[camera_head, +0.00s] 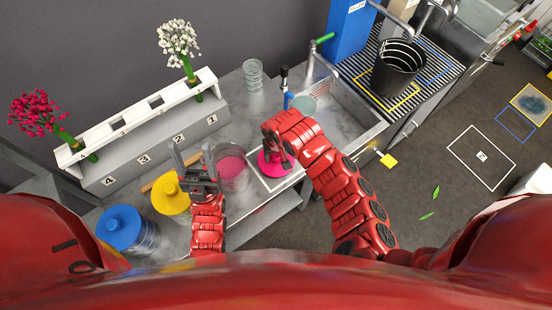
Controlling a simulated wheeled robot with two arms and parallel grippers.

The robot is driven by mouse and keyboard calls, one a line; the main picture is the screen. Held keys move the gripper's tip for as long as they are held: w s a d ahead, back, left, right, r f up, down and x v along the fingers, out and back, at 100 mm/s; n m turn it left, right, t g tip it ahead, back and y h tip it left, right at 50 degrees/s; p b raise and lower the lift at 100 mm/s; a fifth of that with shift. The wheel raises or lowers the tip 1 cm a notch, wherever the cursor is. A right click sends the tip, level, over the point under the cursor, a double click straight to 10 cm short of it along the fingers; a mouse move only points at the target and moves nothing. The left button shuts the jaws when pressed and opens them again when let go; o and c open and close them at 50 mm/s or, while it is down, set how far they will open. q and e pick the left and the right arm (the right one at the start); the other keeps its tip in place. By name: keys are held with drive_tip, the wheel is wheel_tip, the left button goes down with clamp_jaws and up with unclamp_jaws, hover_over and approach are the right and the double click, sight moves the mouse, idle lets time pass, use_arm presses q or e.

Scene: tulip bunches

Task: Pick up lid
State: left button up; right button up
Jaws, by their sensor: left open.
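A round pink lid (268,168) lies flat on the grey counter, just right of an open clear jar (233,181) with pink contents. My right gripper (277,150) is at the lid, partly covering it. My own wrist hides most of its fingers, so I cannot tell whether they grip the lid. My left gripper (192,158) is open and empty, fingers pointing away from me, just left of the pink jar and above a jar with a yellow lid (168,198).
A jar with a blue lid (119,226) stands at the left front. A white rack (140,122) holding red and white flowers stands behind. A glass (253,75) is at the back. The sink (345,112) and a black bucket (398,68) are at right.

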clamp_jaws()
drive_tip(key=shift+r, duration=0.1)
